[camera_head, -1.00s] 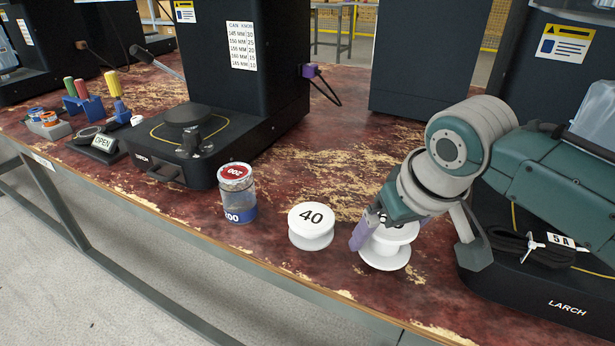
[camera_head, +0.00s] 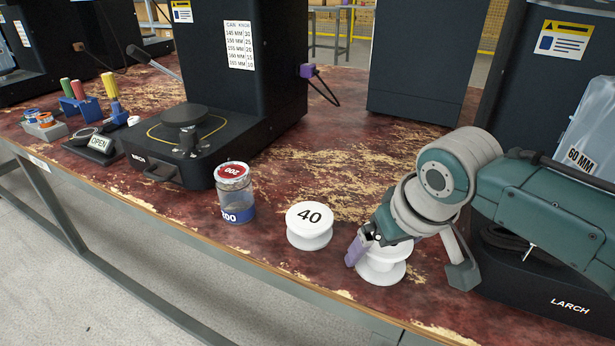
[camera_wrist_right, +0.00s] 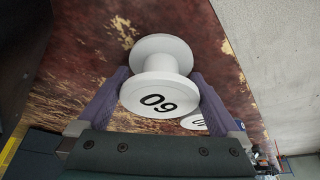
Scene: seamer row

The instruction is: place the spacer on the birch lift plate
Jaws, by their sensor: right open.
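A white spool-shaped spacer (camera_head: 378,271) stands upright near the front table edge. In the right wrist view its top face (camera_wrist_right: 155,97) reads 60, upside down. My right gripper (camera_head: 408,262) is open, with purple fingers on either side of this spacer; whether they touch it is unclear. A second white spacer marked 40 (camera_head: 310,218) stands to the left, apart from the gripper. The left machine has a round dark lift plate (camera_head: 187,114) with nothing on it; its small name label is hard to read, ending in RCH. My left gripper is out of view.
A can with a red 200 lid (camera_head: 235,192) stands left of the 40 spacer, before the left machine base. The machine at right is labelled LARCH (camera_head: 570,307).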

